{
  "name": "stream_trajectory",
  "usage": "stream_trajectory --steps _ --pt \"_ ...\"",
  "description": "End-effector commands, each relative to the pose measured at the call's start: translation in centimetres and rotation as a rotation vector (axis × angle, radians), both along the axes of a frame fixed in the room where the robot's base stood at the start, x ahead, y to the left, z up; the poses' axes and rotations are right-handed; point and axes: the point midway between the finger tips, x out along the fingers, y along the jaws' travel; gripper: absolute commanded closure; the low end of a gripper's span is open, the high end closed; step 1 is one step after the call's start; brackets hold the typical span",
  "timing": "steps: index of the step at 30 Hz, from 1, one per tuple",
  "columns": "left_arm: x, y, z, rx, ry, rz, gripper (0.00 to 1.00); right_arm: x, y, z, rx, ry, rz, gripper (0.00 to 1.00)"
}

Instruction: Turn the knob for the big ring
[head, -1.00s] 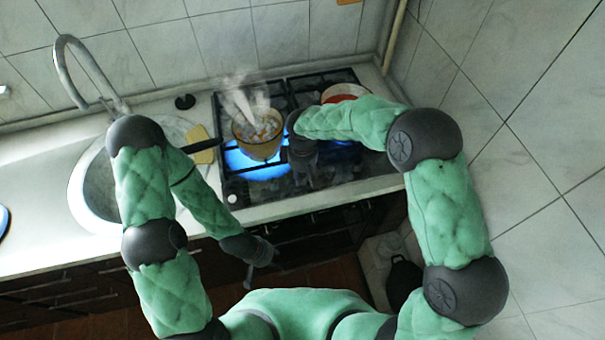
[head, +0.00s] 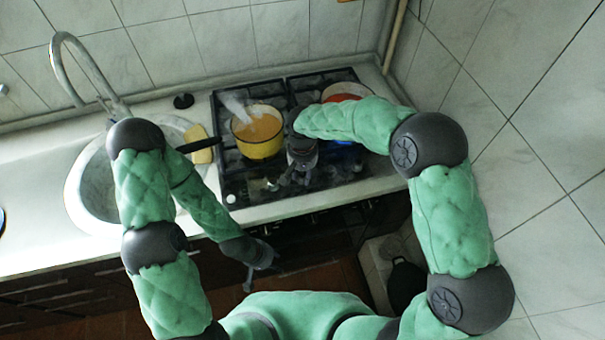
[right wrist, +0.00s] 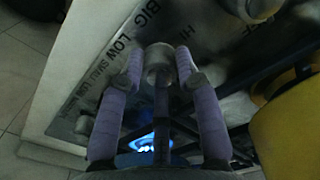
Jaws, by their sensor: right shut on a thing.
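My right gripper (head: 290,180) is at the front of the black hob. In the right wrist view its two fingers (right wrist: 159,70) are shut on a round grey knob (right wrist: 158,58), one on each side. Printed words beside it include BIG, LOW and HI. The yellow pot (head: 258,147) stands on a left burner with no flame showing under it and some steam above. My left gripper (head: 258,264) hangs low in front of the counter, away from the hob. I cannot tell whether its fingers are open.
A second knob (right wrist: 258,8) shows at the top of the right wrist view. A blue flame (right wrist: 150,142) burns below the gripper there. A pot with red contents (head: 345,92) stands at the back right. The yellow pot's dark handle (head: 198,145) points left, towards the sink (head: 92,190).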

Motion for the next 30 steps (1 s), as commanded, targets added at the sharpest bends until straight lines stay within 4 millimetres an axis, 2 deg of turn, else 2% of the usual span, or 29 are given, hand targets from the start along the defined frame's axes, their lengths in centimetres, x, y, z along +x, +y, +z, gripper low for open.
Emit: stream_trajectory --steps 12,27,28,30 --pt "0.01 0.0 -0.38 0.0 0.0 0.0 0.6 0.0 0.03 -0.03 0.001 0.0 -0.169 0.99" --pt "0.0 0.01 -0.41 0.0 0.0 0.0 0.6 0.0 0.02 -0.01 0.001 0.0 -0.188 0.99" --pt "0.0 0.01 -0.41 0.0 0.0 0.0 0.6 0.0 0.02 -0.01 0.001 0.0 -0.188 0.64" --pt "0.0 0.01 -0.41 0.0 0.0 0.0 0.6 0.0 0.02 -0.01 0.001 0.0 -0.188 0.44"
